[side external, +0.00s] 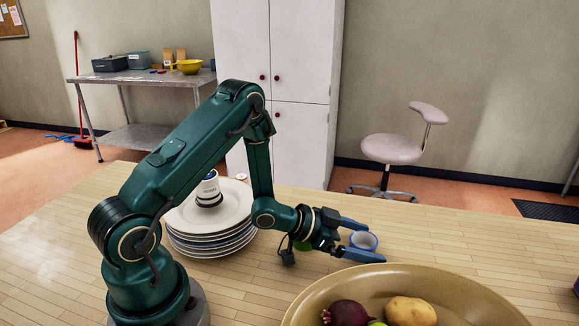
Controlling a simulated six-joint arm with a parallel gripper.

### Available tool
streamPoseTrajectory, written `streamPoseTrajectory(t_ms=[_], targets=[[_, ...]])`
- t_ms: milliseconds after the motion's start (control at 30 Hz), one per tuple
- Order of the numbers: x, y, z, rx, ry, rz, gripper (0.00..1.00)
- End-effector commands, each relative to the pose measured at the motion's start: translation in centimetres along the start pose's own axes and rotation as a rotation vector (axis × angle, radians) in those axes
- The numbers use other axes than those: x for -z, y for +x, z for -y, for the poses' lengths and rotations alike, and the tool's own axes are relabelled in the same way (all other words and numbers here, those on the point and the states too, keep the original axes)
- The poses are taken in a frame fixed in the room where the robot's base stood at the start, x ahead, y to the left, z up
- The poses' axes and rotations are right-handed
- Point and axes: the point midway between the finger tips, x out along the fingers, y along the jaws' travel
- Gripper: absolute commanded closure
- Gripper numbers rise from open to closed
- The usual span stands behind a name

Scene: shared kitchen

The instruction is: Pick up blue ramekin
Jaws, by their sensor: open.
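The blue ramekin (363,241) stands on the wooden table, small and round with a pale inside. My gripper (368,240) is open, with two blue fingers pointing right. The ramekin shows between the fingers, near their tips. I cannot tell from this view whether either finger touches it. The ramekin's lower side is partly hidden by the near finger.
A large tan bowl (300,308) with a beetroot (346,313) and a potato (411,311) stands close in front. A stack of plates (212,240) with a cup (208,188) on top is at left. The table's right is mostly clear.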

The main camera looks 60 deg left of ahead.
Motion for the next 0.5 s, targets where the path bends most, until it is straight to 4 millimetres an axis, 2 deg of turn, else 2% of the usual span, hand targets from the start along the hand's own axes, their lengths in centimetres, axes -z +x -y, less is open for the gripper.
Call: streamPoseTrajectory(t_ms=[133, 267, 300, 367, 500], targets=[[-0.01, -0.02, 0.0, 0.0, 0.0, 0.0, 0.0], [0.0, -0.03, 0.0, 0.0, 0.0, 0.0, 0.5], [0.0, -0.03, 0.0, 0.0, 0.0, 0.0, 0.65], [0.0, -0.03, 0.0, 0.0, 0.0, 0.0, 0.88], [0.02, -0.04, 0.0, 0.0, 0.0, -0.001, 0.88]])
